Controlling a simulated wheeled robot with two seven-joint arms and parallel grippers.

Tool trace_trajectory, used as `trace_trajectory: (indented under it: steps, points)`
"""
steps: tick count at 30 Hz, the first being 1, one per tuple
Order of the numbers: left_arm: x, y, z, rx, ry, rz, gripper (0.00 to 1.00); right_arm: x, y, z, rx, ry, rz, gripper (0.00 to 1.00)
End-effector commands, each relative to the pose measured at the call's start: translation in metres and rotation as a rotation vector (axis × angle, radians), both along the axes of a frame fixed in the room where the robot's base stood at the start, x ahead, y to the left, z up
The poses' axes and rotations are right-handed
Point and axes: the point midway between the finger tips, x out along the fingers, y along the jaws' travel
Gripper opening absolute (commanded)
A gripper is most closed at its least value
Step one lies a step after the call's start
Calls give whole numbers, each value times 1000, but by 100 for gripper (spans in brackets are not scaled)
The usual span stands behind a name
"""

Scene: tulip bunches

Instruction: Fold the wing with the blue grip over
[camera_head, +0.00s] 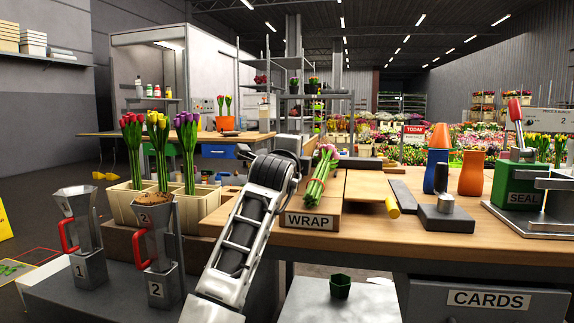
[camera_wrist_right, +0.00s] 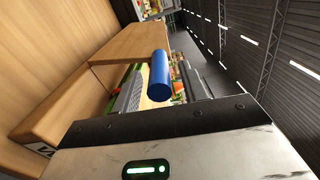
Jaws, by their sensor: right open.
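The blue grip (camera_wrist_right: 159,76) is a blue cylinder by the edge of a wooden panel (camera_wrist_right: 130,44) in the right wrist view. My right gripper (camera_wrist_right: 157,94) is open, its dark fingers to either side of the grip; contact cannot be told. In the head view my right arm (camera_head: 250,222) reaches up to the left side of the WRAP stand (camera_head: 312,219); it hides the blue grip, and the fingertips are not clear. A tulip bunch (camera_head: 322,180) lies on the stand. The right wing (camera_head: 366,188) lies out flat with a yellow grip (camera_head: 393,207). My left gripper is not in view.
Numbered hoppers (camera_head: 155,245) and crates of tulips (camera_head: 125,200) stand left of the arm. Right of the wings are a grey block with a post (camera_head: 445,215), blue and orange vases (camera_head: 472,174) and the SEAL press (camera_head: 520,185). The front table edge beside the stand is clear.

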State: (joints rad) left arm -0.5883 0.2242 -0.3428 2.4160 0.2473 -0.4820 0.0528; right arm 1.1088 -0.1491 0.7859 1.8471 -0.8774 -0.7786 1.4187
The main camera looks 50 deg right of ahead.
Motion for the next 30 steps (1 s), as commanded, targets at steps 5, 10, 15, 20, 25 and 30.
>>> trace_trajectory:
  steps: [5, 10, 15, 20, 25, 30]
  points:
    - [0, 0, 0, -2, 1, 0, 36, -16, 37, -1, 3, -2, 4, 43]
    - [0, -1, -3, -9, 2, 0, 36, -34, 76, -3, 2, -1, 4, 43]
    - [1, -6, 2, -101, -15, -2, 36, -50, 104, -5, -3, 1, -1, 43]
    - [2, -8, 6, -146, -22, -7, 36, -58, 122, -3, -1, 1, -1, 43]
    - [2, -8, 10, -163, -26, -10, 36, -61, 129, -1, 1, -1, -2, 43]
    - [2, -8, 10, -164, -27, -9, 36, -62, 130, 0, 1, 0, -2, 43]
